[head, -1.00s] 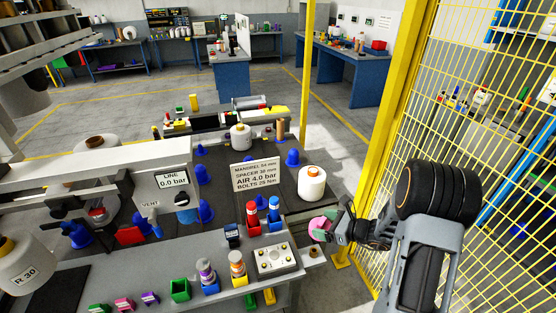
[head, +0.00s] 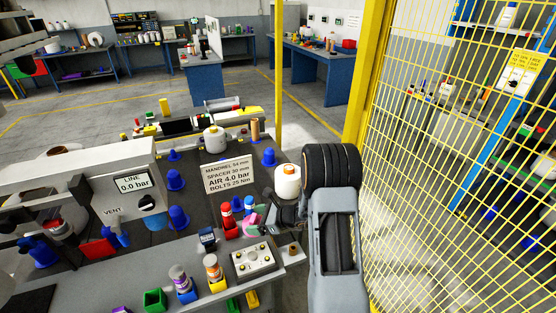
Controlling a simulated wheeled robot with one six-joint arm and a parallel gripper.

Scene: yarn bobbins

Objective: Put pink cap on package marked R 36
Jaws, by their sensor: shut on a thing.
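The pink cap (head: 248,219) is in my gripper (head: 258,219), in front of the small red and blue bottles on the bench. A bit of green shows just below it. My gripper is small in the picture and partly hidden by my own arm. No label reading R 36 can be read in the head view. A white bobbin with an orange top (head: 288,184) stands right behind my wrist, partly covered by it. Another white bobbin (head: 215,139) stands further back. No marking is legible on either.
A grey control box with buttons (head: 252,260) lies just below my gripper. Red (head: 227,214) and blue (head: 249,206) bottles stand close beside it. Several blue cones stand on the dark bench top. A yellow mesh fence (head: 440,180) closes off the right.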

